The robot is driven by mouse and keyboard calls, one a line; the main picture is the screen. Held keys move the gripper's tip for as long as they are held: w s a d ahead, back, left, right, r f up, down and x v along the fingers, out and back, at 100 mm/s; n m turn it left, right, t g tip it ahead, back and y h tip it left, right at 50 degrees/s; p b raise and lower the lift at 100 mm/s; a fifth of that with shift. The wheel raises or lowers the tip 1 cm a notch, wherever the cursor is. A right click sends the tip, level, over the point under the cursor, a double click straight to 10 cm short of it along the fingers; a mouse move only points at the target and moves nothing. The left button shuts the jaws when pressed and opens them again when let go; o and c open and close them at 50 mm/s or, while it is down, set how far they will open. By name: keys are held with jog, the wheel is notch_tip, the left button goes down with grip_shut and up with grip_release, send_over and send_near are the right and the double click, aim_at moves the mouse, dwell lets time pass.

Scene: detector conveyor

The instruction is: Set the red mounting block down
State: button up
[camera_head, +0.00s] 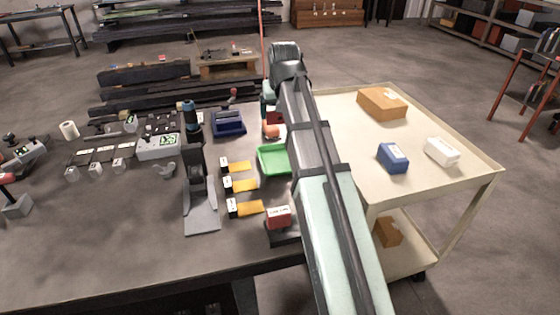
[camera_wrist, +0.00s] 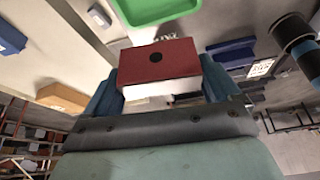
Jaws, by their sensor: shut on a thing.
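The red mounting block (camera_wrist: 160,62) is red on top with a dark round hole and has a pale face toward the wrist camera. My gripper (camera_wrist: 160,84) is shut on it, with a blue finger at each side. In the head view my arm hides most of the gripper and block. I cannot tell whether the block touches anything beneath it. The green tray (camera_head: 274,161) lies just on the near side of the gripper; it also shows in the wrist view (camera_wrist: 150,10).
A second red block (camera_head: 279,217) with a white label sits near the table's front. Yellow-and-white pieces (camera_head: 242,185) lie left of the tray. A blue bin (camera_head: 228,123) and a dark upright cylinder (camera_head: 190,115) stand farther left. The cart (camera_head: 440,195) at right carries several boxes.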

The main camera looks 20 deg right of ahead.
jog(key=s+f, duration=0.2)
jog(key=s, duration=0.2)
jog(key=n, duration=0.1)
send_near(279, 157)
jog(key=shift+y, duration=0.3)
jog(key=shift+d+x, duration=0.2)
jog(key=shift+x, duration=2.25)
jog(key=shift+f, duration=0.1)
jog(key=o, duration=1)
jog(key=v, duration=1.2)
jog(key=shift+s, duration=0.1)
